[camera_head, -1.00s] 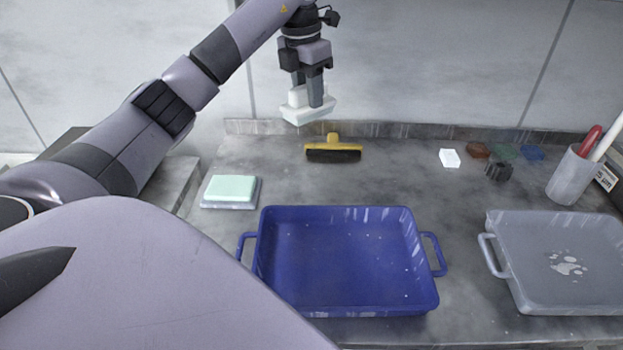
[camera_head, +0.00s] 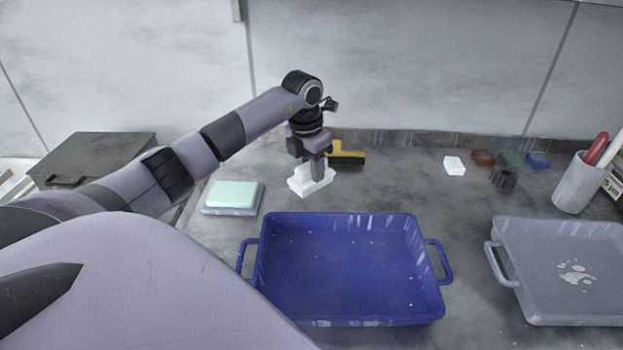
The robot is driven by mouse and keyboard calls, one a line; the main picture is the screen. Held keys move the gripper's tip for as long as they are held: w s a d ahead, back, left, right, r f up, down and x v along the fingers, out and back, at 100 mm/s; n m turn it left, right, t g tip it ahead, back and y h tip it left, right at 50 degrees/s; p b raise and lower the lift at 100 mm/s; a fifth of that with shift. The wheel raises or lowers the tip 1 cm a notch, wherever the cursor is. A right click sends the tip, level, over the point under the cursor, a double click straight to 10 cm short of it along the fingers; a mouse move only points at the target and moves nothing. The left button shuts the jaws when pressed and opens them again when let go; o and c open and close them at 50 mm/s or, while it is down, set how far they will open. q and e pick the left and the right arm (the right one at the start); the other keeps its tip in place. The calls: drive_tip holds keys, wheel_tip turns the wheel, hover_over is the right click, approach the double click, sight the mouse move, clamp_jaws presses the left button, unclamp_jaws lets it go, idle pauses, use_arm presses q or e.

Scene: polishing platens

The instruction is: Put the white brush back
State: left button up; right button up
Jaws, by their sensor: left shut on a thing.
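The white brush (camera_head: 310,184) is in my left gripper (camera_head: 312,166), which is shut on its upper part and points down. The brush is low over the grey counter, behind the blue tray and right of the pale green block. I cannot tell whether its underside touches the counter. A yellow brush with a dark underside (camera_head: 347,155) lies just behind, partly hidden by my left gripper. My right gripper is not in view.
The blue tray (camera_head: 420,305) stands in front. A grey tray (camera_head: 507,280) is at the right. The pale green block (camera_head: 234,193) lies on a grey base at left. A cup (camera_head: 577,185) with pens stands at far right. Small coloured pieces (camera_head: 510,160) lie at the back right.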

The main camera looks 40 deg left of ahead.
sight(307, 165)
use_arm(q)
drive_tip(key=shift+f, duration=1.5)
drive_tip(key=shift+f, duration=0.1)
drive_tip(key=o, duration=1)
drive_tip(key=shift+f, duration=0.1)
drive_tip(key=shift+r, duration=0.2)
drive_tip(key=r, duration=0.4)
drive_tip(key=s+r, duration=0.1)
drive_tip(key=r, duration=0.7)
drive_tip(key=shift+s, duration=0.25)
drive_tip(key=shift+p, duration=0.3)
